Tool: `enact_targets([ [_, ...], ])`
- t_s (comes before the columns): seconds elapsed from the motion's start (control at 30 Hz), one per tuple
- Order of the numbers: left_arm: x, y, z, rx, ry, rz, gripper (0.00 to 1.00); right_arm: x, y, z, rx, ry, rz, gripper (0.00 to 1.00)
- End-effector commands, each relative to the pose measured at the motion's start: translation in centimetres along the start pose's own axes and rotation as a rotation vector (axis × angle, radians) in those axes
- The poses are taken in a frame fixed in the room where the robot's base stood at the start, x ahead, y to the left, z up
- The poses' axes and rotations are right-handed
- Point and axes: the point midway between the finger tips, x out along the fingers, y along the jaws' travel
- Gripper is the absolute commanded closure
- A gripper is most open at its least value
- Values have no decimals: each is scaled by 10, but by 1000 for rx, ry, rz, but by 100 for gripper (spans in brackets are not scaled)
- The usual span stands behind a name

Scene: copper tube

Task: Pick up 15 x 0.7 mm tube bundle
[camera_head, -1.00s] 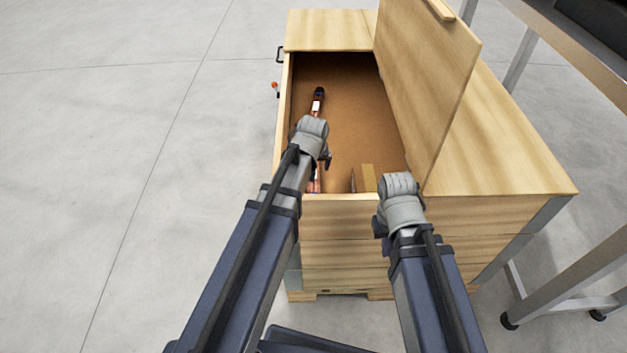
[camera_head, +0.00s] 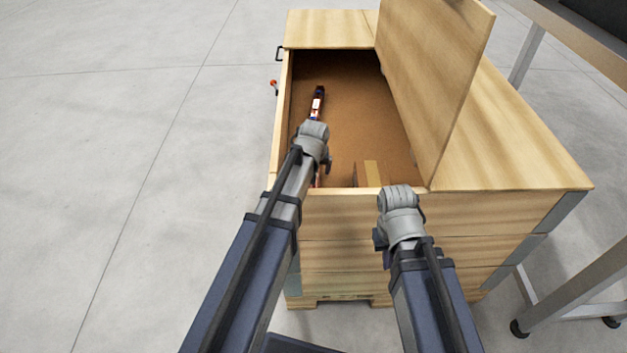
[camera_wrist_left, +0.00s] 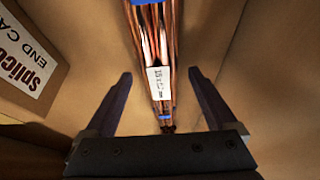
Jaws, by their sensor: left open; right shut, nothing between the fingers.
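The copper tube bundle (camera_head: 317,103) lies along the left side inside the open wooden crate (camera_head: 394,200). My left wrist hides its middle in the head view. In the left wrist view the bundle (camera_wrist_left: 152,45) runs up from between the fingers, with a white label and blue bands; the label print is too small to read surely. My left gripper (camera_wrist_left: 158,88) is open, one finger on each side of the bundle, not touching it visibly. My right gripper (camera_head: 380,238) is at the crate's front wall; its fingers are mostly hidden behind the wrist.
A cardboard box (camera_head: 370,174) sits in the crate's front; it also shows in the left wrist view, marked "splice" and "end ca" (camera_wrist_left: 28,62). The raised wooden lid (camera_head: 440,75) stands at the right. A metal-legged table (camera_head: 570,40) is further right. The floor left is clear.

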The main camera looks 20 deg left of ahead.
Motion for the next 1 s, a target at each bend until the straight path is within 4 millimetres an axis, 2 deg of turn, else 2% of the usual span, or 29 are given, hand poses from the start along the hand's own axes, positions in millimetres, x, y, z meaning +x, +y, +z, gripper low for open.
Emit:
enact_targets([
  [0.03,6,0,0,0,0,0,10,5,0,0,0,0,1,100],
  [0.27,4,0,0,0,0,0,10,3,0,0,0,0,1,100],
  [1.0,4,0,0,1,0,0,93,3,0,0,0,0,1,100],
])
